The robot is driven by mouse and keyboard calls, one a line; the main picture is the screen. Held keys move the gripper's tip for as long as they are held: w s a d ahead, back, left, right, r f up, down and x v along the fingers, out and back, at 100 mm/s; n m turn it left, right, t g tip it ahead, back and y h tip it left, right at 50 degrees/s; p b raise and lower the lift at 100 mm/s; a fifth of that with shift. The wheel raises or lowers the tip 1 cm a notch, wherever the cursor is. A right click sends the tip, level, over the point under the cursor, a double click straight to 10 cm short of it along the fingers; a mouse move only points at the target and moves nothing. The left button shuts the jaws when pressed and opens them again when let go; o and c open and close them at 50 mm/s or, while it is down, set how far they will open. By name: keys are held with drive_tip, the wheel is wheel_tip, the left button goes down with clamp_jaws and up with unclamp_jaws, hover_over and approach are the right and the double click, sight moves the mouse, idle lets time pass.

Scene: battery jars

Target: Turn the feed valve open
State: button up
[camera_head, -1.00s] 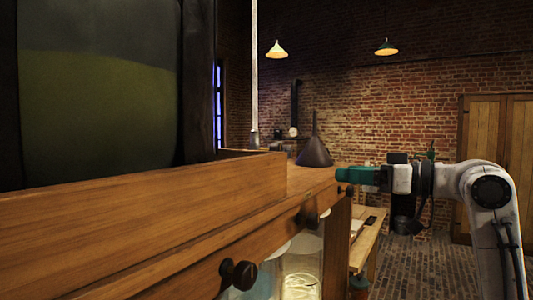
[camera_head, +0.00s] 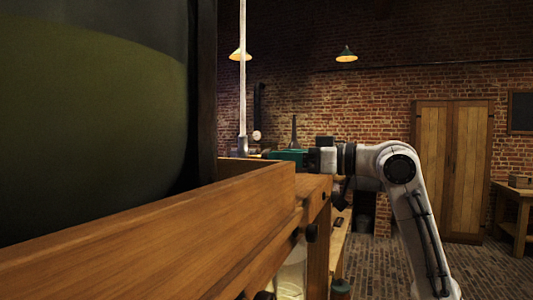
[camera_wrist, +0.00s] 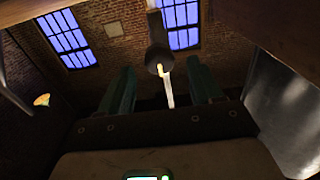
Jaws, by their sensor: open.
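My gripper (camera_head: 290,156) has green fingers and reaches left over the far end of the wooden bench in the head view. In the wrist view, my gripper (camera_wrist: 160,66) is open, with one finger on each side of a gap. A dark round-ended fitting (camera_wrist: 157,60) with a thin pale yellow lever or rod (camera_wrist: 167,85) shows in that gap. It may be the feed valve, but I cannot be sure. Whether the fingers touch it cannot be told. In the head view no valve is clearly visible; a pale upright pipe (camera_head: 242,80) stands left of my gripper.
A large glass jar (camera_head: 95,120) with greenish content fills the left, behind a wooden rail (camera_head: 170,220). A dark knob (camera_head: 311,232) sticks out from the bench front. Brick floor (camera_head: 370,265) lies open near a wooden cupboard (camera_head: 452,165). A side table (camera_head: 518,195) stands right.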

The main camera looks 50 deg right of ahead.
drive_tip(key=shift+p+x, duration=0.35)
drive_tip(key=shift+x, duration=2)
drive_tip(key=c, duration=1)
